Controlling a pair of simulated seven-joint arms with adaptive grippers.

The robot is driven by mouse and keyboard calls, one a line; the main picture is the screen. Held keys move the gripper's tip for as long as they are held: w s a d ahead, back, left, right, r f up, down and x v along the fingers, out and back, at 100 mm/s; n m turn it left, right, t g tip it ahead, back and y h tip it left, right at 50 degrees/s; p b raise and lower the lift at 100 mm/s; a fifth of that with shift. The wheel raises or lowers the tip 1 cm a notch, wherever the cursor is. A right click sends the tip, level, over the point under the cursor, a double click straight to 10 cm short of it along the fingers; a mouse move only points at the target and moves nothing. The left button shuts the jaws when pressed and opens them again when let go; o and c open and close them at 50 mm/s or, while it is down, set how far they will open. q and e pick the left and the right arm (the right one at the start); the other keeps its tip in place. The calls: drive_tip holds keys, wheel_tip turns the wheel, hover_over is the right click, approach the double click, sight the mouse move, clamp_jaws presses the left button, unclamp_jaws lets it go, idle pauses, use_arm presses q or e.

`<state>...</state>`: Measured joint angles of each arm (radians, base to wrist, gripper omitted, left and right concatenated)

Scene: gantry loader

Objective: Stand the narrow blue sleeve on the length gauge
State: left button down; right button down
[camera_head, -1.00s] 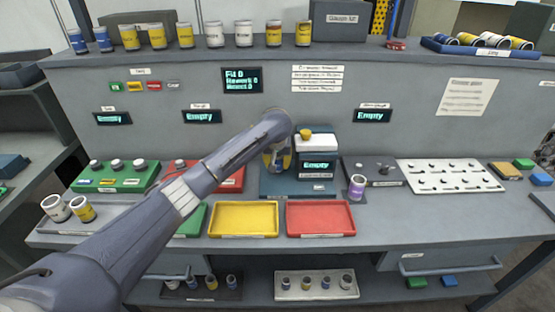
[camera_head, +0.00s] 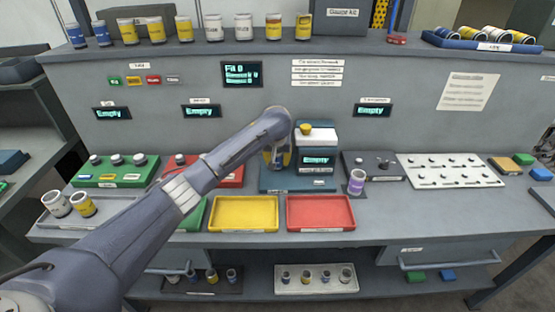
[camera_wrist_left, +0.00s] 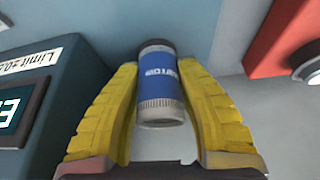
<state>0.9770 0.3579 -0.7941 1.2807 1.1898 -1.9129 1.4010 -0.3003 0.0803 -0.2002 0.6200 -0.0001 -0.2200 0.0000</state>
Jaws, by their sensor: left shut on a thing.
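My left gripper (camera_head: 278,160) is shut on the blue sleeve (camera_wrist_left: 162,80), seen in the left wrist view between the yellow fingers (camera_wrist_left: 160,68). The sleeve has a dark end, a blue band with white lettering and a silver ribbed end. In the head view the arm and fingers mostly hide it. The gripper is just left of a teal and white gauge unit (camera_head: 318,150) with a yellow knob and a display reading "Empty", over its teal base (camera_head: 290,187). I cannot tell whether the sleeve touches the base, nor read the unit's name. My right gripper is not in view.
A yellow tray (camera_head: 245,227) and a red tray (camera_head: 320,227) lie in front. A purple-banded sleeve (camera_head: 357,182) stands right of the gauge, before a grey fixture (camera_head: 390,160). A white peg board (camera_head: 450,185) is farther right. Several cans line the upper shelf.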

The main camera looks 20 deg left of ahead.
use_arm(q)
drive_tip(key=shift+f, duration=0.1)
idle(0.3)
drive_tip(key=c, duration=0.9)
unclamp_jaws()
drive_tip(key=v, duration=1.2)
